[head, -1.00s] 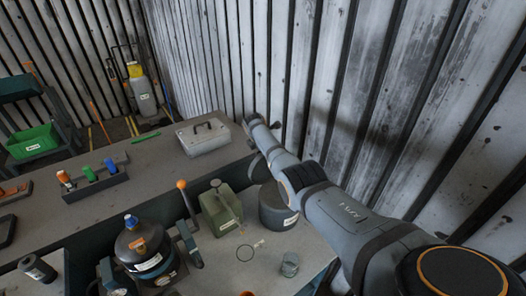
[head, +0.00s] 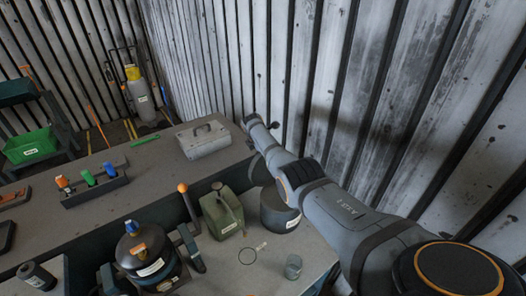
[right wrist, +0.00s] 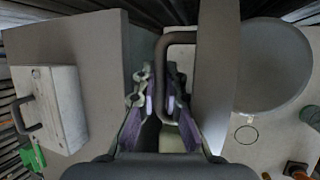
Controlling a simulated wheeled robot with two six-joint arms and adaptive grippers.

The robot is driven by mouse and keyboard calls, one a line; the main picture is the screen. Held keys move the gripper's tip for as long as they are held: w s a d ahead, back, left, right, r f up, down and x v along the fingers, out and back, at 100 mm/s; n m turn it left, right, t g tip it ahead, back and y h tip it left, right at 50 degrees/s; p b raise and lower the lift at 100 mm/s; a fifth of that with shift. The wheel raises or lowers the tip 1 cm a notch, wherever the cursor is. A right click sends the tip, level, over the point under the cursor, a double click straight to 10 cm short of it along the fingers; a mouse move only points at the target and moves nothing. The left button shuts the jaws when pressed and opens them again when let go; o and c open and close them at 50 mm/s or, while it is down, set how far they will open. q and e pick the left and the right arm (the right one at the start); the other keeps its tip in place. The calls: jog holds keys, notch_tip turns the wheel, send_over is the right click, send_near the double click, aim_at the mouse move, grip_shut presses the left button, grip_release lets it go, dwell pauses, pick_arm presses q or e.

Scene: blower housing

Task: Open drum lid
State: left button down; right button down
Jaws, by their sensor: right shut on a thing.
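The dark grey drum (head: 280,212) stands on the bench beside the olive can, partly behind my right arm in the head view. In the right wrist view its round top (right wrist: 270,65) is at the right. The lid (right wrist: 215,70) shows nearly edge-on there as a tall grey plate, tilted up beside the drum's top. A dark U-shaped handle (right wrist: 174,38) is on the lid's left side. My right gripper (right wrist: 164,100) is shut on this handle. In the head view, the gripper is mostly hidden by my arm. My left gripper is in neither view.
A grey case (head: 204,140) stands on the back bench near the ribbed wall.

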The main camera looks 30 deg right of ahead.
jog(key=shift+w+a+r+t, duration=0.3)
jog(key=shift+w+r, duration=0.05)
jog(key=shift+w, duration=0.2)
jog(key=c, duration=1.9)
grip_release()
jog(key=shift+o, duration=1)
jog(key=shift+w+f, duration=0.15)
jog(key=shift+f, duration=0.05)
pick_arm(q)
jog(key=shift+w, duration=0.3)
pick_arm(e)
jog(key=v, duration=1.2)
jog(key=shift+d+r, duration=0.15)
jog(key=shift+d, duration=0.05)
